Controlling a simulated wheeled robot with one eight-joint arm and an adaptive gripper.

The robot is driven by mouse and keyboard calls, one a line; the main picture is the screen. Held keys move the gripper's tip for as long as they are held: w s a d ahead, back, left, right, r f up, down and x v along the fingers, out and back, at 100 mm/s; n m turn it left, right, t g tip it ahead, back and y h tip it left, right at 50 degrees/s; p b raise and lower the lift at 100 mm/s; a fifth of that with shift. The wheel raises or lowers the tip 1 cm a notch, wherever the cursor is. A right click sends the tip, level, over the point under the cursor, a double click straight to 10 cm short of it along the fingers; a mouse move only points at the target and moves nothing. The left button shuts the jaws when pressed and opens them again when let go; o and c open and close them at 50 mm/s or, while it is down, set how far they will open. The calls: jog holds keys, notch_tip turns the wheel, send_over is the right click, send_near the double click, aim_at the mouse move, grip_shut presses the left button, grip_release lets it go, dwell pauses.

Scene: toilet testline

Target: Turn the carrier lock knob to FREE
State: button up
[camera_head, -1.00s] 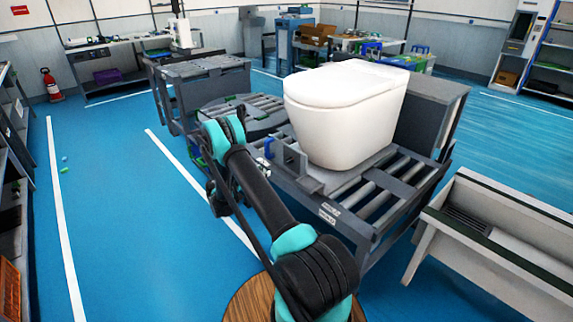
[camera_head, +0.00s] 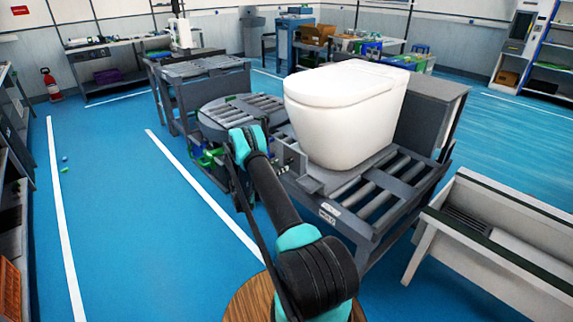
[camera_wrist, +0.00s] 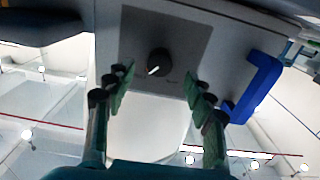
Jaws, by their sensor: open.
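The lock knob (camera_wrist: 158,62) is a small dark round knob with a white pointer mark, on a dark grey square plate (camera_wrist: 190,35) in the wrist view. The pointer slants toward the lower left. Lettering beside the knob is too small to read. My gripper (camera_wrist: 158,88) is open, its two green-padded fingers spread to the left and right just below the knob in the picture, with nothing between them. Contact with the knob is not visible. In the head view, my arm hides the knob, and the gripper cannot be made out clearly.
A blue handle (camera_wrist: 262,88) stands right of the knob plate, near the right finger. A white toilet (camera_head: 345,110) rests on the carrier above the roller conveyor (camera_head: 375,208). A round roller table (camera_head: 215,112) stands behind my arm. Blue floor is free on the left.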

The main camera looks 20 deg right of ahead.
aim_at(287, 162)
jog(key=shift+x, duration=2.55)
jog(key=shift+c, duration=0.6)
jog(key=c, duration=1)
jog(key=shift+c, duration=0.2)
